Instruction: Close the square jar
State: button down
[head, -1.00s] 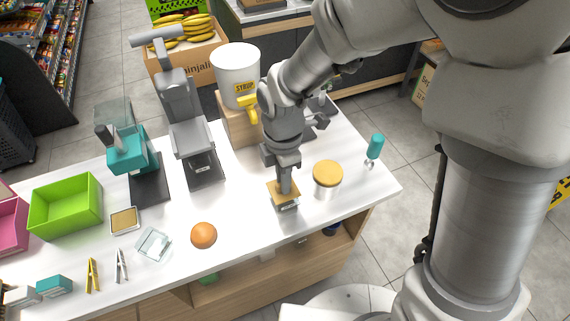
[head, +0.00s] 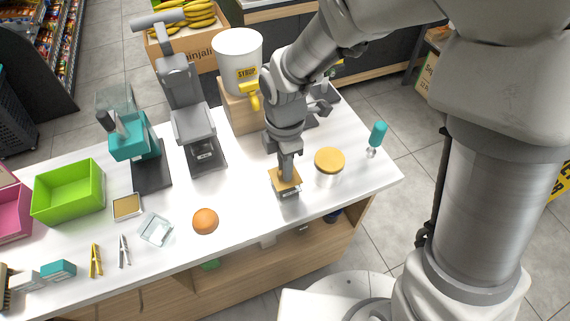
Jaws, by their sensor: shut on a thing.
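A square clear jar (head: 288,195) with a small pale label stands near the front edge of the white counter, right of the orange. A square, wood-coloured lid (head: 293,184) is at its top. My gripper (head: 286,178) points down from above, shut on the lid. The lid looks seated on or just above the jar's rim; I cannot tell which. The arm and gripper hide part of the lid, and the lid hides the jar's mouth.
A round jar with an orange lid (head: 329,160) stands close on the right. A teal-handled tool (head: 378,133) is farther right. An orange (head: 205,221), a glass square dish (head: 157,230) and a square tan-topped piece (head: 126,206) lie left. A syrup bucket (head: 238,55) stands behind.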

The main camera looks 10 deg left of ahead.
jog(key=shift+f, duration=0.4)
dwell(1.5)
jog(key=c, duration=1)
grip_release()
jog(key=shift+r, duration=0.15)
jog(key=shift+r+p, duration=2.5)
jog(key=shift+r, duration=0.4)
